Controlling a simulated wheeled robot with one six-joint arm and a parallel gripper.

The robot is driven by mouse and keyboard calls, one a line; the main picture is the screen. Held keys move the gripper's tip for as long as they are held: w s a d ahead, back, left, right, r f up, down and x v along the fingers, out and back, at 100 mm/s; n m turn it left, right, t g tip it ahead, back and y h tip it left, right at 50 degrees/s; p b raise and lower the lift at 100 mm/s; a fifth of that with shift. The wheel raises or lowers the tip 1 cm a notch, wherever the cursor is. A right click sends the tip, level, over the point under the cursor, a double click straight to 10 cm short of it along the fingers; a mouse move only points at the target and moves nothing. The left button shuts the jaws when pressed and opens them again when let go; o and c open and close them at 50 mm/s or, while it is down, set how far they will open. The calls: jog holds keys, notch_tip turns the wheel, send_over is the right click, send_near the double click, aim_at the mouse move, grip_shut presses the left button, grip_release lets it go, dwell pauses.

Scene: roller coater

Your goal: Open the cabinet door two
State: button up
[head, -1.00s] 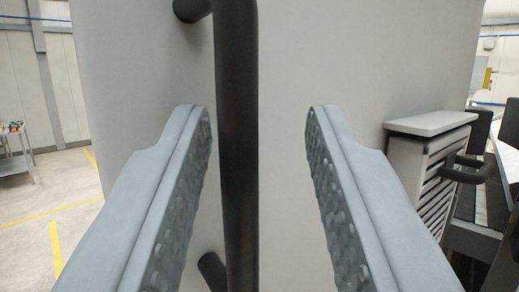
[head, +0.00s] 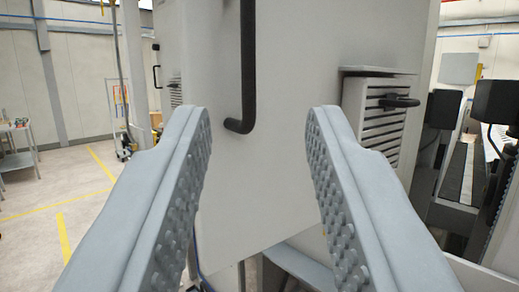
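A pale grey cabinet door panel (head: 285,60) fills the middle of the view. It carries a black bar handle (head: 247,65), upright, with its lower end bent into the panel; its top is cut off by the frame. My gripper (head: 259,112) is open and empty, with its two ridged grey fingers wide apart. The handle is beyond and above the fingertips, slightly left of the middle between them, and they appear clear of it. I cannot tell whether the panel stands ajar.
A louvred vent box (head: 378,118) with a small black handle (head: 399,101) is at right. Dark machine parts (head: 440,110) stand farther right. A cart (head: 18,145) stands at far left; the floor (head: 90,185) with yellow lines is open there.

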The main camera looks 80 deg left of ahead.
jog(key=shift+v, duration=2.1)
jog(key=shift+d, duration=0.1)
